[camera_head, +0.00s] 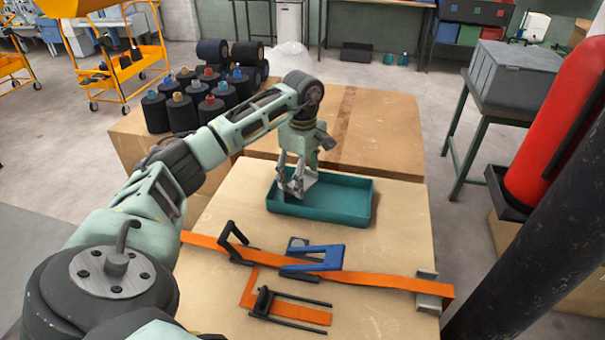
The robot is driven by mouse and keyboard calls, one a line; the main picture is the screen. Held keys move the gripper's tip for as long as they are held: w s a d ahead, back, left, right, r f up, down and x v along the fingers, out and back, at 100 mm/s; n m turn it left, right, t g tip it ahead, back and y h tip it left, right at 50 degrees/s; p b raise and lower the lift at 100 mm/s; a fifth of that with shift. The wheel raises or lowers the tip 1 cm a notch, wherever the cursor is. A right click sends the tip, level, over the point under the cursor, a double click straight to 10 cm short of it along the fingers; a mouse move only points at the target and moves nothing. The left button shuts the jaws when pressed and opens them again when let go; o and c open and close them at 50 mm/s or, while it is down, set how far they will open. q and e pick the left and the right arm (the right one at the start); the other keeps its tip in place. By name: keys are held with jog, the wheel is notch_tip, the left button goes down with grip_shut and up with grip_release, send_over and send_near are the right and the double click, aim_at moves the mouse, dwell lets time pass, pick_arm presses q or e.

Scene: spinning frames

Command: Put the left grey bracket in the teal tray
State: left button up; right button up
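The teal tray (345,213) lies on the light wooden table, towards its back. My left gripper (293,184) reaches down over the left part of the tray. A light grey bracket (306,180) shows between its fingers, held at or just inside the tray; I cannot tell whether it touches the tray floor. Another grey bracket (428,300) is at the right end of the long orange strap, on the table's right edge. My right gripper is not in view.
On the table's front part lie the orange strap (385,283), a blue part (318,260), black clamps (233,243) and a shorter orange piece (315,316). Dark yarn cones (182,115) stand on a box at back left. A red cylinder (560,125) stands at right.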

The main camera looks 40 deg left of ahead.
pick_arm(q)
jog(key=o, duration=0.5)
jog(key=shift+c, duration=0.2)
notch_tip(320, 180, up, 12)
jog(key=shift+r, duration=0.15)
dwell(0.5)
